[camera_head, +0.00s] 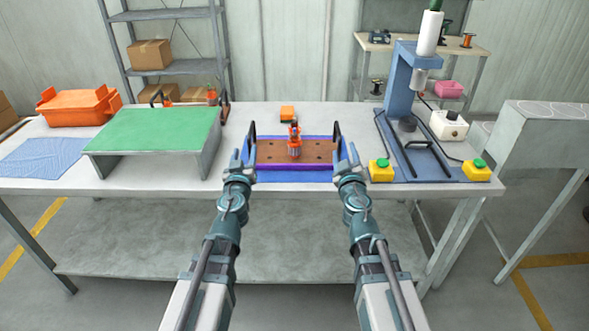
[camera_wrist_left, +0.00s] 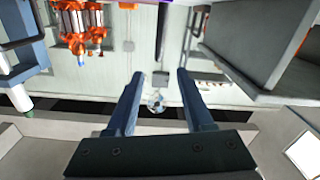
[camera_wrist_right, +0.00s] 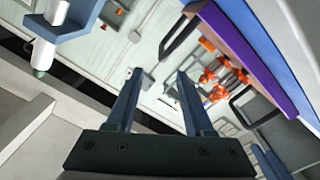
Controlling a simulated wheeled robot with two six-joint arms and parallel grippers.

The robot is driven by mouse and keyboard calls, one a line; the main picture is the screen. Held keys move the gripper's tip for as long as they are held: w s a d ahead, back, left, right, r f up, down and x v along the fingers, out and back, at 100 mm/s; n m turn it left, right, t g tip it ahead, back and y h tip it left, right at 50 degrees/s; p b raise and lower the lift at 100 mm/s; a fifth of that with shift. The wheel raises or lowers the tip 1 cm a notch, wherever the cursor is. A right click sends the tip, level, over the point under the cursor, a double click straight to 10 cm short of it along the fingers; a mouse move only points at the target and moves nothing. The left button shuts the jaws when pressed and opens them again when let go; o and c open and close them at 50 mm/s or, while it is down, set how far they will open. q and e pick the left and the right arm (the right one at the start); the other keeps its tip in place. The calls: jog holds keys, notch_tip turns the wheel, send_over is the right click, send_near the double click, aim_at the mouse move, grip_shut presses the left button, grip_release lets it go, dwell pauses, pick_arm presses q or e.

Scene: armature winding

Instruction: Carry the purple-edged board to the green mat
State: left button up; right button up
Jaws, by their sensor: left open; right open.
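The purple-edged board (camera_head: 270,152) is brown with a purple front edge and lies on a blue mat at the table's middle. An orange-and-grey wound part (camera_head: 294,147) stands on it. A black handle rises at each end. My left gripper (camera_head: 241,160) is open by the left handle (camera_head: 253,132). My right gripper (camera_head: 347,160) is open by the right handle (camera_head: 337,134). Neither gripper holds anything. The purple edge (camera_wrist_right: 245,50) also shows in the right wrist view. The green mat (camera_head: 155,130) tops a grey raised stand at the left.
A blue press (camera_head: 400,85) stands on the right, with yellow button boxes (camera_head: 381,170) in front. An orange crate (camera_head: 78,106) and blue cloth (camera_head: 42,157) lie far left. The tabletop between stand and board is mostly clear.

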aim_at(250, 129)
pick_arm(q)
jog(key=shift+d+f, duration=0.1)
pick_arm(e)
jog(key=shift+a+f, duration=0.1)
pick_arm(q)
jog(key=w, duration=1.4)
pick_arm(e)
jog(key=w, duration=1.4)
jog(key=shift+s, duration=0.1)
pick_arm(q)
jog(key=shift+s, duration=0.1)
grip_shut()
pick_arm(e)
grip_shut()
pick_arm(q)
jog(key=shift+a, duration=0.25)
